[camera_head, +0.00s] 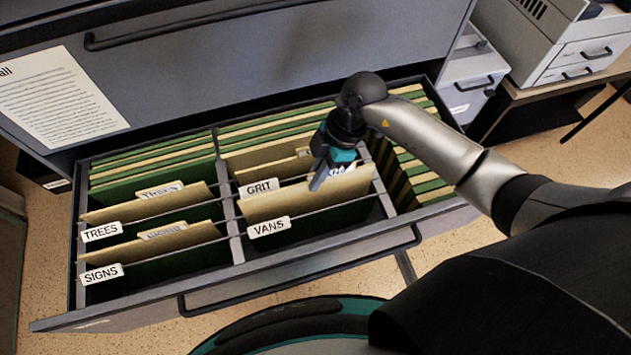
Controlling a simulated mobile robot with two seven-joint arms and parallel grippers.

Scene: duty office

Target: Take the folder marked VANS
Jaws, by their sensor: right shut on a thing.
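The buff folder (290,203) stands behind the rail label VANS (269,227), in the middle column of an open drawer. My right gripper (324,177) reaches down from the right and is shut on this folder's top edge, near its tab. The gripper hides part of the tab, so I cannot read its marking. The folder's lower part is still within the drawer; I cannot tell whether it is lifted. My left gripper is not in view.
The drawer (310,262) also holds folders behind labels GRIT (260,187), TREES (101,231) and SIGNS (102,273). Packed green and buff folders fill the back and right. The cabinet front (230,70) rises behind. A printer (570,50) stands on a table at right.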

